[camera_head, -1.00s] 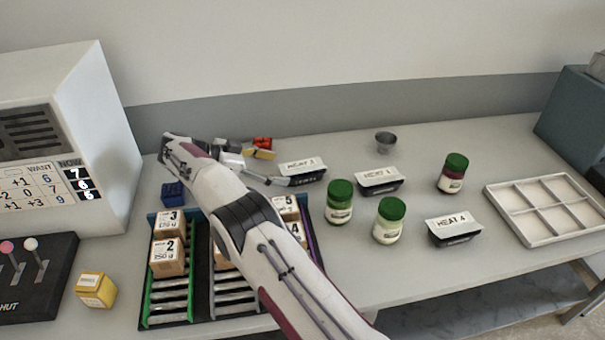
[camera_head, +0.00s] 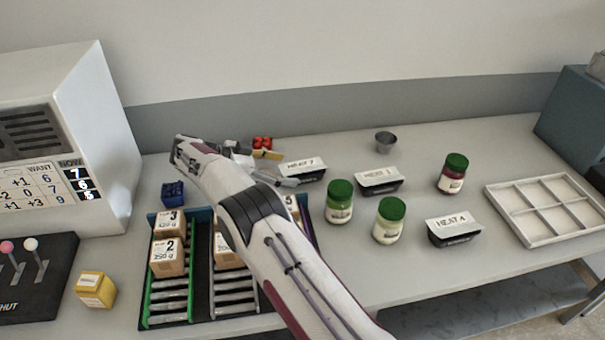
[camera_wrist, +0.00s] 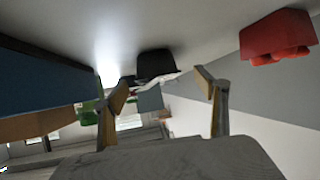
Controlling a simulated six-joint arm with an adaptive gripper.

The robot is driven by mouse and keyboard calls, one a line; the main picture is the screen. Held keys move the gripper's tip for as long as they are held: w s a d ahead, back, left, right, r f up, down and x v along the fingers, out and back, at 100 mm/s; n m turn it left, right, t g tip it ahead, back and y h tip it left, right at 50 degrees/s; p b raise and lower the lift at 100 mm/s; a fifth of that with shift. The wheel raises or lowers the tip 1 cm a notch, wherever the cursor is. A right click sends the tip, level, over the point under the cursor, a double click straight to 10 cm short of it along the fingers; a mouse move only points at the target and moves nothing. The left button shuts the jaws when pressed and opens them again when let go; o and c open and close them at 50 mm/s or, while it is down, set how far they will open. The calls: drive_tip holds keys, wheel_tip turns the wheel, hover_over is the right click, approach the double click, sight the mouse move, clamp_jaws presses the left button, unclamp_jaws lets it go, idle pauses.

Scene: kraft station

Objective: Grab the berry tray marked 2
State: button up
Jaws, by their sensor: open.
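A small red tray of berries (camera_head: 262,143) sits at the back of the table, just behind my gripper. It shows large and red in the wrist view (camera_wrist: 278,37), outside the finger on the right. A small blue tray (camera_head: 172,192) sits left of my arm. I can read no number on either. My gripper (camera_head: 276,168) is open and empty, low near the table; in the wrist view its two tan-tipped fingers (camera_wrist: 166,80) stand apart. A cardboard box marked 2 (camera_head: 168,258) stands in the rack.
A black tray with a white HEAT label (camera_head: 303,168) lies just right of my gripper; similar trays, green-lidded jars (camera_head: 340,202) and a metal cup (camera_head: 385,142) stand further right. The rack (camera_head: 152,285) lies partly under my arm.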

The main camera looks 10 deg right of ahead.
sight(293, 171)
drive_tip(key=shift+s+x, duration=0.15)
drive_tip(key=shift+x, duration=0.6)
drive_tip(key=shift+s+x, duration=0.1)
drive_tip(key=shift+x, duration=1.6)
drive_tip(key=shift+d+r, duration=0.1)
drive_tip(key=shift+r, duration=0.05)
drive_tip(key=c, duration=1.4)
